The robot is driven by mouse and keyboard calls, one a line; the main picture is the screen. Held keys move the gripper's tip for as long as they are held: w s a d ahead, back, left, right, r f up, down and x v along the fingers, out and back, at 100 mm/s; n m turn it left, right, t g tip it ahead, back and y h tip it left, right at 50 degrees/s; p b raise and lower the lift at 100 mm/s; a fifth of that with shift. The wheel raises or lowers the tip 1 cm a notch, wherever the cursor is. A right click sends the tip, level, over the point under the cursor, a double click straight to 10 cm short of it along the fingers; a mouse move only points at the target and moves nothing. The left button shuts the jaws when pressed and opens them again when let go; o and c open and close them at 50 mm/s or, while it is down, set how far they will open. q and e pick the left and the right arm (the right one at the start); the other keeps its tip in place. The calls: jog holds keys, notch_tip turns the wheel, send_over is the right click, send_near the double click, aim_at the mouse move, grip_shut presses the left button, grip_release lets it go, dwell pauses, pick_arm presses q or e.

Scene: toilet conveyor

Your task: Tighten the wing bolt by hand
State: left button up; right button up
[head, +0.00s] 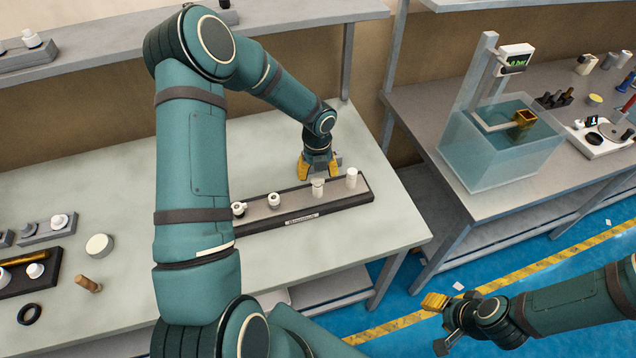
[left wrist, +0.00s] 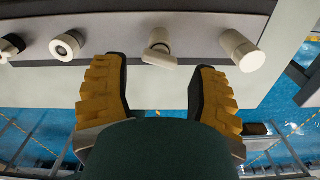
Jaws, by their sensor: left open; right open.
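A long dark-edged strip (head: 296,217) with a grey top lies on the pale workbench and carries a row of white fittings. The third fitting from the left, with a flat cross-piece on top, looks like the wing bolt (head: 318,187). It also shows in the left wrist view (left wrist: 158,46), lined up with the gap between my fingers. My left gripper (head: 319,172) is open and points down just behind the strip, close to the bolt; contact cannot be told. My right gripper (head: 439,318) is open and empty over the blue floor, away from the bench.
A plain white cylinder (head: 351,178) stands right of the bolt, and round fittings (head: 273,200) stand to its left. Loose pieces, including a white disc (head: 99,245) and a black ring (head: 29,314), lie at the bench's left. A water tank (head: 500,142) stands on the other bench.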

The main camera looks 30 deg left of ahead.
pick_arm(q)
jog(key=shift+n+b, duration=0.55)
jog(key=shift+n, duration=0.55)
jog(key=shift+n+b, duration=0.3)
jog(key=shift+n, duration=0.7)
jog(key=n+b, duration=0.1)
jog(key=n, duration=0.2)
jog(key=n+b, duration=0.2)
jog(key=n, duration=0.1)
jog(key=shift+f+n, duration=0.1)
jog(key=shift+n, duration=0.9)
jog(key=shift+n+b, duration=0.7)
jog(key=shift+n, duration=1.2)
